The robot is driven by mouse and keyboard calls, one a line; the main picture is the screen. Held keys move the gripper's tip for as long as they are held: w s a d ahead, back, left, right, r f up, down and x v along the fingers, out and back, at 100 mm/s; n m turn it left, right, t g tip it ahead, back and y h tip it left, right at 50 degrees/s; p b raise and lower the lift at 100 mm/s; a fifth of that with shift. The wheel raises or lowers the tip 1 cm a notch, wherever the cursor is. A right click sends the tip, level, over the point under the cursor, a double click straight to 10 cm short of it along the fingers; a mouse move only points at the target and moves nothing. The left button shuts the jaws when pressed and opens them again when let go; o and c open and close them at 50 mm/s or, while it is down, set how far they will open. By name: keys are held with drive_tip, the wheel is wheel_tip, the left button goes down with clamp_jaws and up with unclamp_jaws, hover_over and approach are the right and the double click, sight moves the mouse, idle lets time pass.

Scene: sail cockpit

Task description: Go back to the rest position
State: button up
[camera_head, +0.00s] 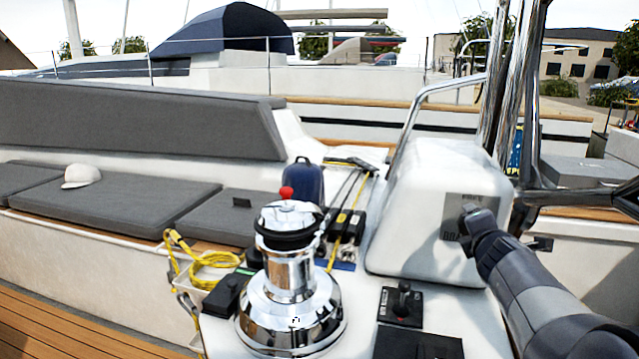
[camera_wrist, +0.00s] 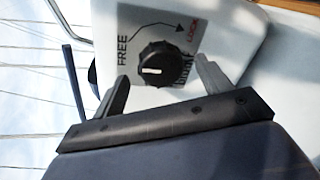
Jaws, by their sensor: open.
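My gripper (camera_wrist: 163,72) is open, with its two fingers apart on either side of a round black knob (camera_wrist: 160,63) in the wrist view. I cannot tell whether the fingers reach around the knob or stop short of it; no contact shows. The knob sits on a grey panel (camera_wrist: 195,48) marked FREE and LOCK, with a curved arrow. In the head view my arm comes in from the lower right, and my gripper (camera_head: 468,222) is close to the panel on the white pod (camera_head: 420,190). It partly hides the knob and panel there.
A chrome winch (camera_head: 290,285) and a small black joystick (camera_head: 402,302) stand on the white console, left of my arm. Steel tubes (camera_head: 500,90) rise behind the pod. Yellow rope (camera_head: 205,262) hangs at the console's left. A cap (camera_head: 81,176) lies on the grey cushions.

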drive_tip(key=p+v, duration=0.2)
drive_tip(key=v, duration=0.7)
drive_tip(key=w+d+f+m+t+p, duration=0.1)
drive_tip(key=w+m+p, duration=0.1)
drive_tip(key=w+m, duration=0.3)
drive_tip(key=w+d+f+m+t+y+p, duration=0.1)
drive_tip(key=w+m, duration=0.4)
drive_tip(key=m, duration=0.9)
drive_tip(key=shift+w+d+f+t+y+p, duration=0.35)
drive_tip(key=shift+d+f+p, duration=0.3)
drive_tip(key=shift+p, duration=0.45)
drive_tip(key=shift+a+f, duration=0.1)
drive_tip(key=shift+f, duration=0.05)
